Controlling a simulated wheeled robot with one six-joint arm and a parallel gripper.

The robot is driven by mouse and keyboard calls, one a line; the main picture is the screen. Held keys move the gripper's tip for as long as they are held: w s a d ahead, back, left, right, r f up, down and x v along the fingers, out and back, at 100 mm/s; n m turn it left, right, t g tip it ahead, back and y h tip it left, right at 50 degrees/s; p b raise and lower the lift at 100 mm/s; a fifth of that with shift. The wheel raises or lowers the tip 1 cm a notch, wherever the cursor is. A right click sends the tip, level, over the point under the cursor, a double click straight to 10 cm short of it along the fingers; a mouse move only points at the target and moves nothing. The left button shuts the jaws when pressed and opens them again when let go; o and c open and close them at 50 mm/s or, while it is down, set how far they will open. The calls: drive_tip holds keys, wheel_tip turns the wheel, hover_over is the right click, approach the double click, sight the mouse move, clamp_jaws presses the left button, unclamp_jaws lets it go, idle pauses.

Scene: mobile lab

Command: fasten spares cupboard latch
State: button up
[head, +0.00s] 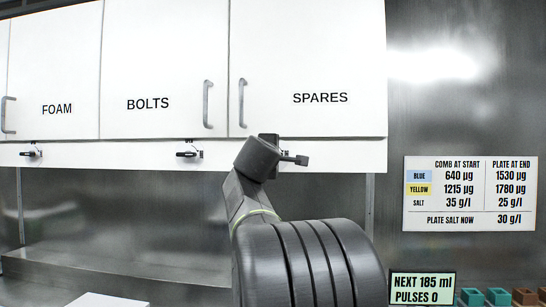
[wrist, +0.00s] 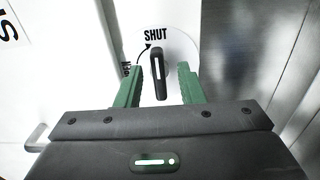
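The spares cupboard door (head: 310,70) looks closed in the head view, with its grey bar handle at its left edge. In the wrist view the latch lever (wrist: 158,75) is dark with a pale strip, on a round white plate (wrist: 185,50). Its top end is just below the word SHUT; a curved arrow leads there from a second word, partly hidden by the left finger. My gripper (wrist: 169,82) is open, with its green fingers either side of the lever. My arm hides the latch in the head view.
The foam door (head: 55,75) and bolts door (head: 165,60) are closed, with latches (head: 31,150) and (head: 189,151) below them on the white rail. A notice (head: 470,193) hangs on the metal wall at right. A small sign (head: 422,288) and coloured blocks (head: 498,296) are below it.

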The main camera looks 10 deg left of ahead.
drive_tip(key=shift+s, duration=0.1)
drive_tip(key=s+b, duration=0.3)
drive_tip(key=s, duration=1)
drive_tip(key=shift+s, duration=0.35)
drive_tip(key=shift+w, duration=0.1)
drive_tip(key=w+p, duration=0.3)
drive_tip(key=w, duration=1)
drive_tip(key=shift+w, duration=0.35)
